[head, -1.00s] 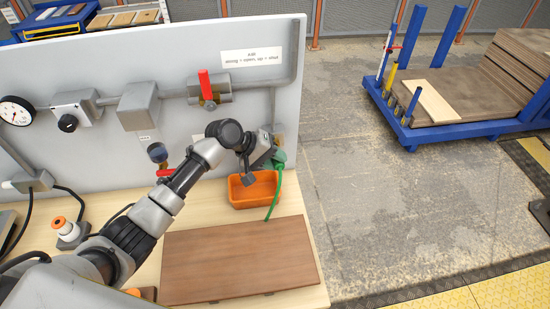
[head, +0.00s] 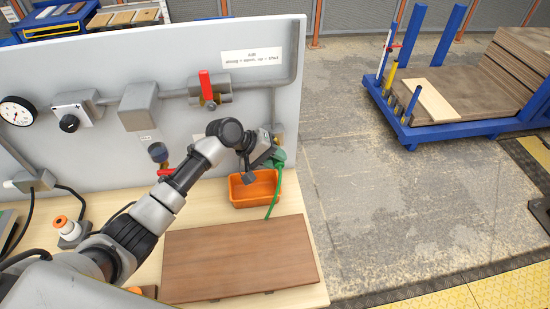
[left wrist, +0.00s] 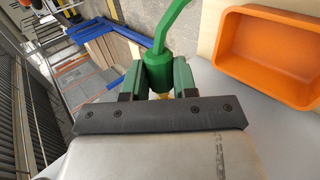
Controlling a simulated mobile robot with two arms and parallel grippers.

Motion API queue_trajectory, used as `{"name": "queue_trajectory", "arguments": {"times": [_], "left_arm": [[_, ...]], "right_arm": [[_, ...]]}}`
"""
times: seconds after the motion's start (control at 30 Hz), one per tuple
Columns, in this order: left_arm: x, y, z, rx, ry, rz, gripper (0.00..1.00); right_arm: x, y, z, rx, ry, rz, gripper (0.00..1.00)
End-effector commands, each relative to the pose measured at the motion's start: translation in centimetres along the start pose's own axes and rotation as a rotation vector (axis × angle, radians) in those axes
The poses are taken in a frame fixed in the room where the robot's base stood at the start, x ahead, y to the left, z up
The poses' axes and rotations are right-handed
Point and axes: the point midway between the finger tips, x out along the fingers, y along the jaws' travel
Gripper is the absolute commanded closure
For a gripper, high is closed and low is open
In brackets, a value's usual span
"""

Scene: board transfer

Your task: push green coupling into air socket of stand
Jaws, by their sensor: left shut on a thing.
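The green coupling (left wrist: 157,72) sits between the fingers of my left gripper (left wrist: 158,80) in the left wrist view, with its green hose running up and away. My left gripper is shut on it. In the head view the gripper (head: 268,157) is at the right end of the grey panel, above the orange bin, and the green hose (head: 274,198) hangs down past the bin's right side. The air socket is hidden behind my gripper and wrist, so I cannot tell whether the coupling touches it. My right gripper is not in view.
The orange bin (head: 234,191) stands on the bench below my gripper. A brown board (head: 240,258) lies in front of it. The grey panel (head: 110,70) carries a red-handled valve (head: 206,88) and a gauge (head: 17,111). Open floor and a blue cart (head: 455,129) are to the right.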

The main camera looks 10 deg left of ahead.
Motion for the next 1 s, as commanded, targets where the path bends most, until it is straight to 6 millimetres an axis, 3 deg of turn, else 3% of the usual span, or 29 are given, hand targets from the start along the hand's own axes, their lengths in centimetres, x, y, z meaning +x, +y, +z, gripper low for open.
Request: {"name": "queue_trajectory", "arguments": {"times": [1.0], "left_arm": [[0.0, 0.0, -2.4, 0.001, 0.002, 0.001, 1.0]], "right_arm": [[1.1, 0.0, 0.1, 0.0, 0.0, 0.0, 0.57]]}}
